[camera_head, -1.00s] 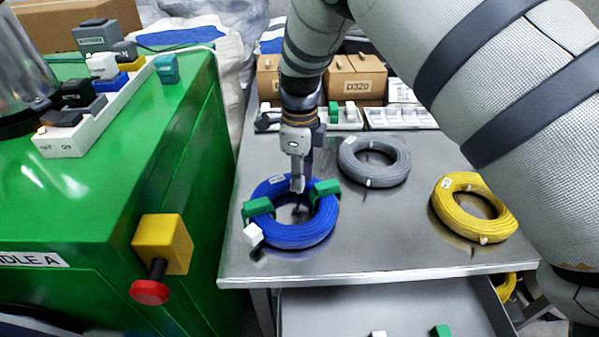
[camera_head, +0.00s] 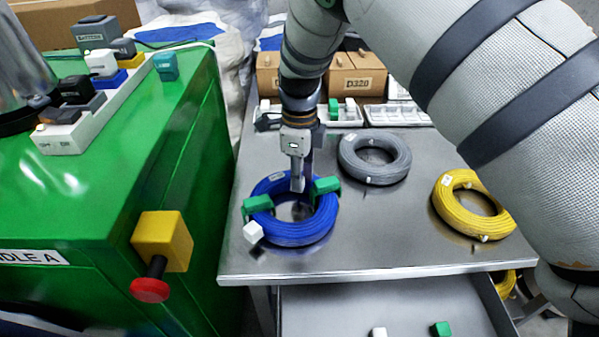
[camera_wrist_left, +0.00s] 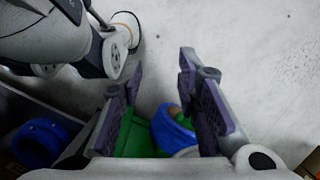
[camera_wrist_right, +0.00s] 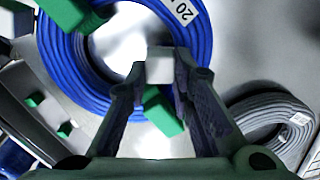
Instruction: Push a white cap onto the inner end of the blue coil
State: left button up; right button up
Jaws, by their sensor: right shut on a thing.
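The blue coil (camera_head: 305,234) lies flat on the metal table, with green clips at its left (camera_head: 258,204) and right (camera_head: 326,185). A white cap (camera_head: 253,232) sits at its outer lower-left edge. My right gripper (camera_head: 297,186) points down at the coil's far inner side. In the right wrist view it is shut on another white cap (camera_wrist_right: 154,66), held between its fingertips over the coil's opening, near a green clip (camera_wrist_right: 162,110). The coil's inner end is hidden; I cannot tell whether the cap touches it. My left gripper (camera_wrist_left: 158,88) is open above pale floor.
A grey coil (camera_head: 375,158) and a yellow coil (camera_head: 470,207) lie to the right on the table. White trays (camera_head: 398,115) and cardboard boxes (camera_head: 357,78) stand behind. A green cabinet (camera_head: 100,200) with a red knob (camera_head: 150,290) is at left. An open drawer (camera_head: 385,305) is in front.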

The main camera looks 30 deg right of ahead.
pick_arm(q)
jog(key=shift+s+f, duration=0.1)
pick_arm(e)
jog(key=shift+f, duration=0.45)
dwell(1.2)
jog(key=o, duration=1)
jog(key=shift+r+p, duration=0.5)
jog(key=shift+r, duration=3.15)
pick_arm(q)
jog(key=shift+w+r+t, duration=0.4)
jog(key=shift+w+r, duration=0.5)
jog(key=shift+w, duration=0.05)
pick_arm(e)
jog(key=shift+f, duration=0.1)
